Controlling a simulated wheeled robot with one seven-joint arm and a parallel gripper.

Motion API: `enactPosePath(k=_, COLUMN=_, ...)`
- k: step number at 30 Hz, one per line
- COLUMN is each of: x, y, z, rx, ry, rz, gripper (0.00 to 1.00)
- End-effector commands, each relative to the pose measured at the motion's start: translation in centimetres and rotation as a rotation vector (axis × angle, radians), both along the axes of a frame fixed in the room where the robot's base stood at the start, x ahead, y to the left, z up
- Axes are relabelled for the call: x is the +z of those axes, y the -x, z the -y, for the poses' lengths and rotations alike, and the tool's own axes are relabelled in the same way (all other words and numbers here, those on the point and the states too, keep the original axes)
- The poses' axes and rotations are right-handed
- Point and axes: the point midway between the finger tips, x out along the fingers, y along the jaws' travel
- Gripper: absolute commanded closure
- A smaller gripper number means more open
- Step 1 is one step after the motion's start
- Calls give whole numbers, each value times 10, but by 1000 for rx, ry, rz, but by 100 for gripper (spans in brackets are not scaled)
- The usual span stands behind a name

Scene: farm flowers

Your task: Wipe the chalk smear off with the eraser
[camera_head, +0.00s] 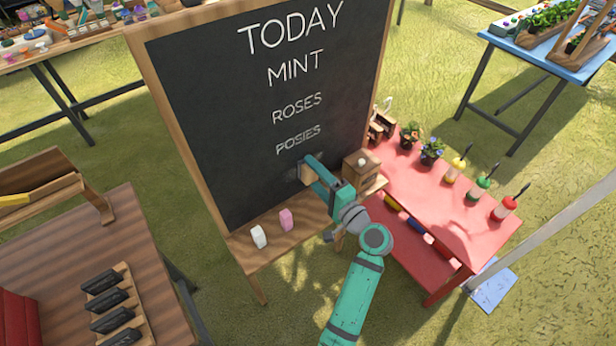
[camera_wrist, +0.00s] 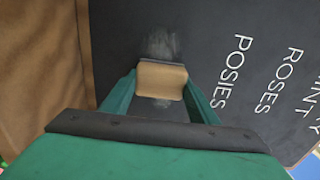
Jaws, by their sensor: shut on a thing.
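A chalkboard (camera_head: 220,110) in a wooden frame stands upright with white lettering: TODAY, MINT, ROSES, POSIES. My gripper (camera_head: 304,170) is shut on a tan eraser at the lower right of the board, below POSIES. The eraser (camera_wrist: 162,80) sits between my fingers in the wrist view, against or very close to the board; I cannot tell whether it touches. A grey chalk smear (camera_wrist: 160,42) shows just beyond the eraser, with a faint part on its near side. The eraser hides part of the smear. In the head view the smear is hard to make out.
The board's ledge (camera_head: 262,252) holds a white chalk (camera_head: 259,237), a pink chalk (camera_head: 286,219) and a small wooden box (camera_head: 361,167) at its right end. A red table (camera_head: 450,215) with potted flowers and bottles stands at right. A brown table (camera_head: 130,240) stands at left.

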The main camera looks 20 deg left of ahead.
Motion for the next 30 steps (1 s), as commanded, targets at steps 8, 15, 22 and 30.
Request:
enactPosePath(k=8, x=2, y=-10, z=2, rx=-1, ry=-1, rz=3, gripper=70)
enactPosePath(k=15, x=3, y=-23, z=14, rx=-1, ry=-1, rz=5, gripper=70)
enactPosePath(k=22, x=2, y=-32, z=22, rx=1, ry=-1, rz=5, gripper=70)
enactPosePath(k=30, x=3, y=-41, z=30, rx=-1, ry=-1, rz=5, gripper=70)
